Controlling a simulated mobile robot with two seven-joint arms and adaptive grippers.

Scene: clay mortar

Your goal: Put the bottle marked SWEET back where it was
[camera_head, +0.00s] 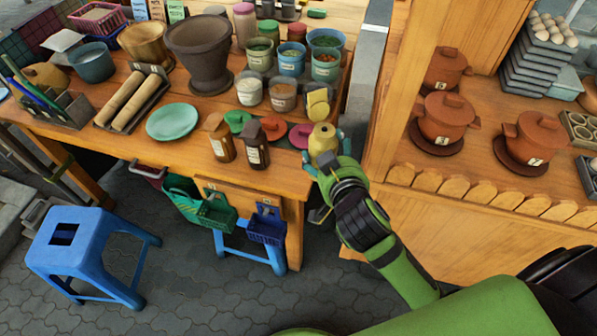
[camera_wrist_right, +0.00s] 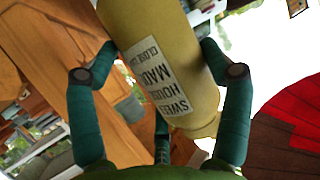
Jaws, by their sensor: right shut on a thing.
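A yellow bottle (camera_head: 323,140) is in my right gripper (camera_head: 324,153), at the right front corner of the wooden table in the head view. The right wrist view shows the yellow bottle (camera_wrist_right: 195,60) close up, with a white label (camera_wrist_right: 156,77) reading SWEET HOUSE MADE. The fingers of my right gripper (camera_wrist_right: 158,52) are on both sides of it. I cannot tell whether its base touches the table. An orange-brown bottle (camera_head: 218,137) and a dark brown bottle (camera_head: 255,146) stand to its left. My left gripper is not in view.
Green (camera_head: 237,121), red (camera_head: 273,127) and pink (camera_head: 301,136) round pieces lie behind the bottles. A wooden post (camera_head: 398,85) rises close to the right. A turquoise plate (camera_head: 172,121) lies farther left.

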